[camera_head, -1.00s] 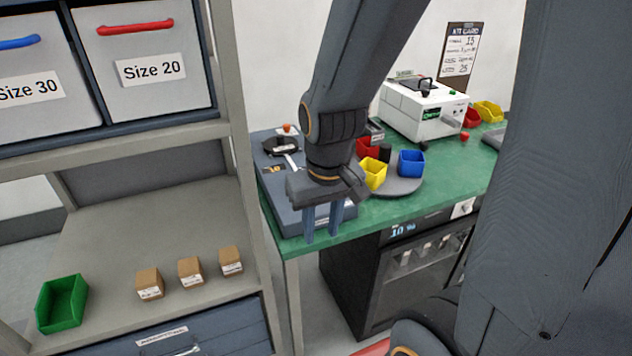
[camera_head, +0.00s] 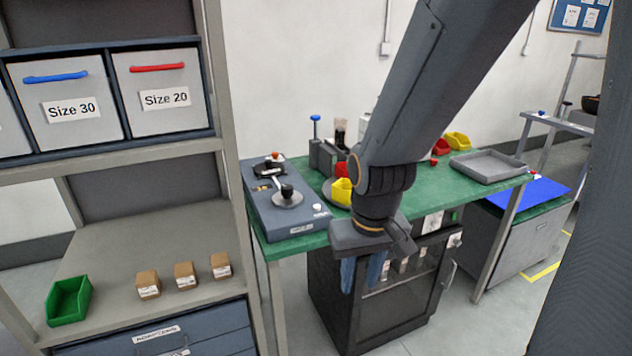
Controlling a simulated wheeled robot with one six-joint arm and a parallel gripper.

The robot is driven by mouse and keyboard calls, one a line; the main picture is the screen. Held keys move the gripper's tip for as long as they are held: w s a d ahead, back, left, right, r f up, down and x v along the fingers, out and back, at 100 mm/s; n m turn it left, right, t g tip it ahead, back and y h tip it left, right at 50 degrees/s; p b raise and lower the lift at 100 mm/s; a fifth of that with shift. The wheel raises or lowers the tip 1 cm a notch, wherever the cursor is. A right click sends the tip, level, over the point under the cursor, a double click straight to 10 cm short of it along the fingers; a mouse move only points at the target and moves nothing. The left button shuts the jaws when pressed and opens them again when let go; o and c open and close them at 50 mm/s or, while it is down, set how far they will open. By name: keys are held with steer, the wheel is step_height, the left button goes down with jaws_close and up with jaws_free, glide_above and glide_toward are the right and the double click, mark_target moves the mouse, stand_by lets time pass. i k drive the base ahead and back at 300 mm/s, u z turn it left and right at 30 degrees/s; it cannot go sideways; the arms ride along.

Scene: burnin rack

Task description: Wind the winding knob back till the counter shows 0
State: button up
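A dark blue-grey winding device (camera_head: 272,217) lies on the left end of the green bench. A black knob (camera_head: 287,190) stands on a round silver plate on its top. A second dark round part with an orange-red top (camera_head: 275,156) sits farther back on it. I cannot tell for sure which is the winding knob, and no counter digits can be read. My gripper (camera_head: 362,274) points down, to the right of the device and apart from it, in front of the bench edge. Its two blue fingers are apart with nothing between them.
A shelf on the left holds a green bin (camera_head: 69,301), several small cardboard boxes (camera_head: 185,275) and labelled drawers. A black cabinet (camera_head: 330,300) stands beneath.

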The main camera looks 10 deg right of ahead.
mark_target(287, 198)
steer(key=z, duration=0.25)
steer(key=i, duration=0.65)
steer(key=u, duration=0.5)
steer(key=i, duration=0.55)
steer(key=u, duration=0.1)
